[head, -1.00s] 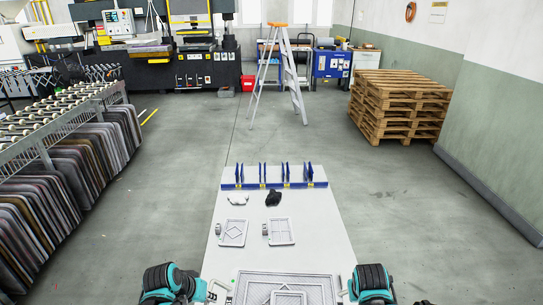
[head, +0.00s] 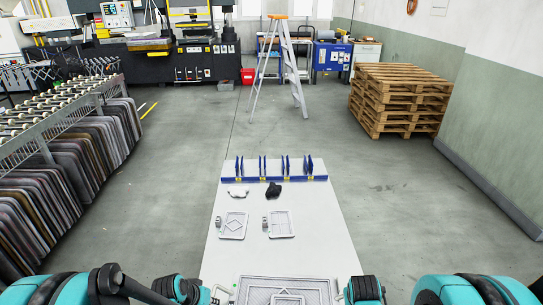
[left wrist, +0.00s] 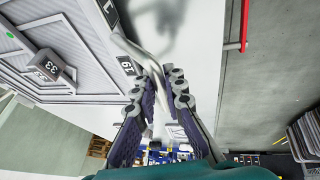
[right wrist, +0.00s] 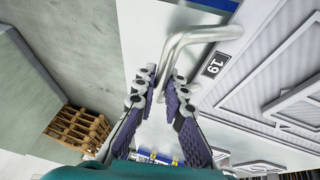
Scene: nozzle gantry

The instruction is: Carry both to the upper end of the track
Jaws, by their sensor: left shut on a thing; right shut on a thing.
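A large grey framed panel (head: 310,283) shows at the near end of the white table, cut off by the bottom edge of the head view. It has a bent pale handle at each side. My left gripper (head: 214,295) is shut on the left handle, whose tube (left wrist: 145,55) runs between the fingers in the left wrist view. My right gripper (head: 350,293) is shut on the right handle, whose tube (right wrist: 205,35) shows clearly in the right wrist view. I cannot make out a track.
On the white table (head: 255,254) lie two small framed panels (head: 232,225) (head: 281,224), a white cloth (head: 238,192) and a dark one (head: 273,190). A blue slotted rack (head: 275,178) crosses the far end. A ladder (head: 285,70) and pallets (head: 400,98) stand beyond, with free floor around.

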